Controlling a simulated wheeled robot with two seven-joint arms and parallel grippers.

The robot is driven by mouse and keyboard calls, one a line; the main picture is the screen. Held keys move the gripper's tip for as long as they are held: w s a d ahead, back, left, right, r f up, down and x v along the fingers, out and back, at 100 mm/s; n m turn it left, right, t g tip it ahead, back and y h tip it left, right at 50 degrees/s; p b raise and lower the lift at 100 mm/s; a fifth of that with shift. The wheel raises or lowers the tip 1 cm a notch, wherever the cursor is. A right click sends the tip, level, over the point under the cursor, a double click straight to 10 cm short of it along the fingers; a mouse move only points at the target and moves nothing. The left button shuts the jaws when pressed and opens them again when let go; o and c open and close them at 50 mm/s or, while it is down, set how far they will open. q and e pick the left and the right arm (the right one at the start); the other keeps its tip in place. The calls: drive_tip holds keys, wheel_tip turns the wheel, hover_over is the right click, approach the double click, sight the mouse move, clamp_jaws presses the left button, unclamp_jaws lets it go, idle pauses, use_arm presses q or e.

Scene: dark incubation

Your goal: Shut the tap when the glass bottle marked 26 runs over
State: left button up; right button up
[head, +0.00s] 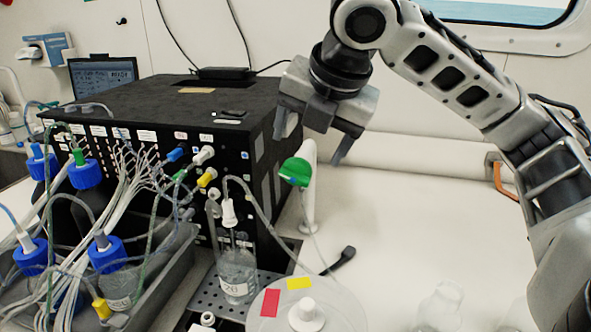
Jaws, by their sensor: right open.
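The glass bottle (237,268) stands on a perforated metal tray left of centre. Its white label seems to read 26, but the print is small. A white fitting with a thin tube sits above its neck. I cannot tell the liquid level or whether any runs over. A green tap handle (295,171) sits on a white upright post (310,200) right of the black box. My right gripper (313,140) is open and empty, with its fingers pointing down above the green handle, apart from it in the picture. My left gripper is not in view.
A black box (180,110) with many tubes fills the left. Blue-capped bottles (105,250) stand in a grey tray before it. A clear round lid (335,305) and glassware (440,305) are in front. The white bench (410,220) is mostly clear at right.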

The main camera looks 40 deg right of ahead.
sight(295, 175)
drive_tip(key=x, duration=0.9)
drive_tip(key=shift+r, duration=0.1)
drive_tip(key=c, duration=1)
